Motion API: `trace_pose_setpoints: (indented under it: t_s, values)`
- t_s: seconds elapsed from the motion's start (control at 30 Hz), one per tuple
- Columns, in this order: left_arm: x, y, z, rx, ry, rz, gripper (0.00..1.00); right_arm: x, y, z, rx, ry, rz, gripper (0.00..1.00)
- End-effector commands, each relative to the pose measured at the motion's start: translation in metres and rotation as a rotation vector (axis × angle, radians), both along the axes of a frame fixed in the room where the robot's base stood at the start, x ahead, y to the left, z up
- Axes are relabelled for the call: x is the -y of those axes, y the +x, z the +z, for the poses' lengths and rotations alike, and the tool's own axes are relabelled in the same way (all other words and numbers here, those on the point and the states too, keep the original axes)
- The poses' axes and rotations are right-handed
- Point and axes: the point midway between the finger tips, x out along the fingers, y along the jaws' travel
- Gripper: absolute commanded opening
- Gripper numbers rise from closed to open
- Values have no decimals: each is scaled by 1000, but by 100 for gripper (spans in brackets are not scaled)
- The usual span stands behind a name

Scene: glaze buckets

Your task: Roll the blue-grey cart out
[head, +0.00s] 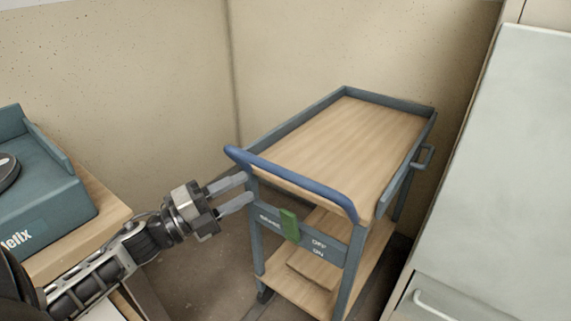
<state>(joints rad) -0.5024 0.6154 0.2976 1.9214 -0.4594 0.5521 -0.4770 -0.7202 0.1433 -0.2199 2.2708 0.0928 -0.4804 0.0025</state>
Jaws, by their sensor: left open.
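The blue-grey cart (344,150) stands between a bench on the left and a pale cabinet on the right. It has wooden shelves and a blue push bar (295,183) along its near end. Below the bar, a panel carries a green brake lever (290,226) beside "OFF" and "ON" lettering. My left gripper (246,189) is open, its fingers pointing right at the left end of the bar, near the cart's front left post. I cannot tell whether the fingers touch the cart. My right gripper is not in view.
A wooden bench (93,240) at the left holds a teal machine (45,190). A pale cabinet (505,170) with a handle (436,306) stands close on the cart's right. Walls meet in a corner behind the cart. Some bare floor (195,275) shows between bench and cart.

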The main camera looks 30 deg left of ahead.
Motion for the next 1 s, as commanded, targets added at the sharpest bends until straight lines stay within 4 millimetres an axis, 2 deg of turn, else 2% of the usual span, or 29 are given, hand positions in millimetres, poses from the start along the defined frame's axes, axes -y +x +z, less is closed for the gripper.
trace_pose_setpoints:
  t_s: [0.03,0.3,0.5,0.67,0.93,0.97,1.0]
  values:
    - [6,11,4,5,1,-3,41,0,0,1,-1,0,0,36]
    - [31,61,15,4,1,-1,41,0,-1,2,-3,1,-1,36]
    - [44,85,19,1,0,0,41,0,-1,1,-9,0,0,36]
    - [48,93,19,-1,0,1,41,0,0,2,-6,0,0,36]
    - [48,93,19,-1,0,0,41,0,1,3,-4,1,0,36]
    - [48,93,19,-1,0,0,36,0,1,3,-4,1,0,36]
    - [48,93,19,-1,0,0,25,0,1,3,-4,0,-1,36]
